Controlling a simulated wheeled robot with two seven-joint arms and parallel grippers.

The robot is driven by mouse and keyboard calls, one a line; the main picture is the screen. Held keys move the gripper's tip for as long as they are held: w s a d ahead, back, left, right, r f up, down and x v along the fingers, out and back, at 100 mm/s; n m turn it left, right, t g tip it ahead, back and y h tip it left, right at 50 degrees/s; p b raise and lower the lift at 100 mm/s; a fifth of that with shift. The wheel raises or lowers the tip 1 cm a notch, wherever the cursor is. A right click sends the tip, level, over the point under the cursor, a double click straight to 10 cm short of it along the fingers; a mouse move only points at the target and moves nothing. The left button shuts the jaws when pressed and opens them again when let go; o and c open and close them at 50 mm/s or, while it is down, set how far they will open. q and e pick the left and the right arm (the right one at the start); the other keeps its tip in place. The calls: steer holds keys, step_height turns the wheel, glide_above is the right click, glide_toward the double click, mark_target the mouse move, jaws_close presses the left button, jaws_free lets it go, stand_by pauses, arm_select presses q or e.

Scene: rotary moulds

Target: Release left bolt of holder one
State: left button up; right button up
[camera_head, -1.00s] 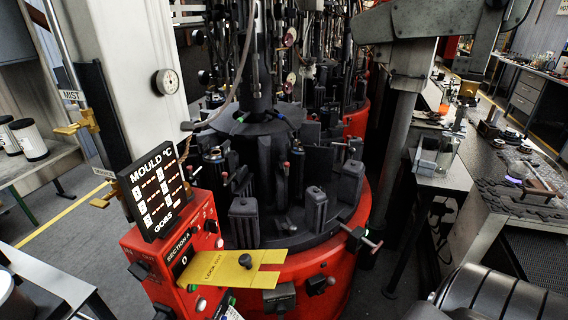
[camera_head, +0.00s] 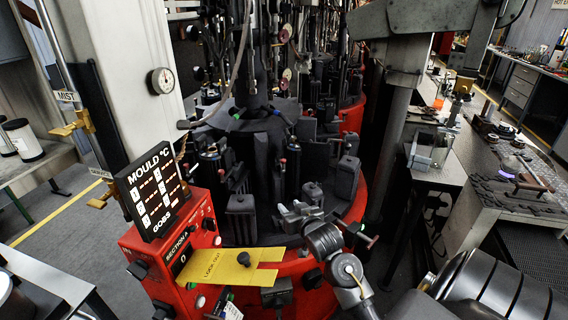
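The rotary mould machine (camera_head: 299,268) has a round red base carrying upright black mould blocks, such as a front one (camera_head: 241,217). Small red-tipped pins (camera_head: 283,162) stand among the blocks; I cannot tell which belongs to holder one or which is its left bolt. A T-handle (camera_head: 366,239) sticks out at the front right rim, partly hidden by my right arm. My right gripper (camera_head: 291,211) is over the front rim, before the black blocks; whether its fingers are apart is too small to tell. My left gripper is not in view.
A red control box (camera_head: 172,262) with a mould temperature display (camera_head: 153,193) stands at front left. A yellow lock-out plate (camera_head: 228,266) juts over the rim. A grey post (camera_head: 393,130) and a side bench (camera_head: 435,172) bound the right.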

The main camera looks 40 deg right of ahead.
mark_target(284, 162)
steer(key=w+d+r+m+t+h, duration=0.25)
steer(key=w+d+r, duration=0.2)
steer(key=r, duration=0.25)
steer(key=shift+n+y, duration=0.35)
steer(key=shift+y, duration=0.1)
steer(key=x, duration=0.2)
steer(key=p+x, duration=0.1)
steer(key=x, duration=0.2)
steer(key=d+p+x, duration=0.1)
steer(key=x, duration=0.2)
steer(key=shift+f, duration=0.2)
steer(key=shift+p+x, duration=0.35)
steer(key=shift+x, duration=0.6)
steer(key=shift+f, duration=0.1)
jaws_close()
steer(key=shift+a, duration=0.1)
